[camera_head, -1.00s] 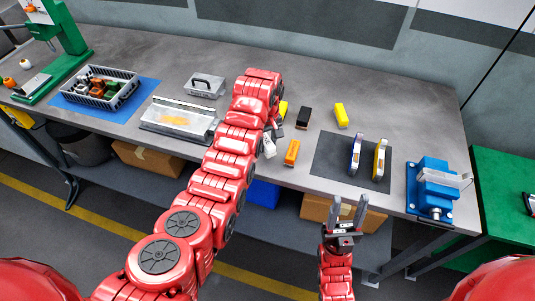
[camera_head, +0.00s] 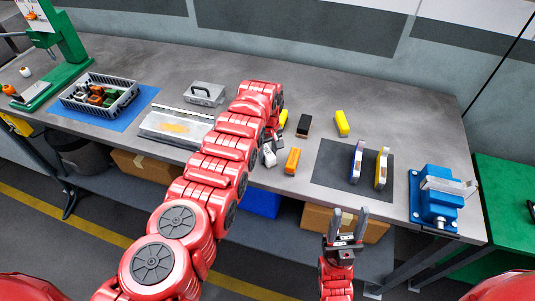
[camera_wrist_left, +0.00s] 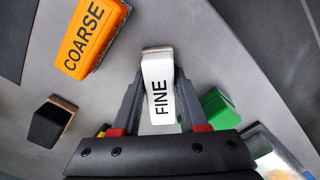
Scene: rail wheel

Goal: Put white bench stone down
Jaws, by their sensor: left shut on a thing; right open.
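The white bench stone (camera_wrist_left: 158,90), lettered FINE, is between the fingers of my left gripper (camera_wrist_left: 157,78) in the left wrist view. The gripper is shut on it. In the head view the left gripper (camera_head: 268,150) is low over the front part of the grey bench, left of an orange block (camera_head: 292,161). My red arm partly hides it there. I cannot tell whether the stone touches the bench. My right gripper (camera_head: 348,224) is open and empty in front of the bench's front edge.
The orange block, lettered COARSE (camera_wrist_left: 88,38), a black block (camera_wrist_left: 50,122) and a green block (camera_wrist_left: 219,108) surround the stone. A yellow block (camera_head: 342,123) lies behind. A dark mat (camera_head: 330,174) with two upright items and a blue vise (camera_head: 436,198) are right.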

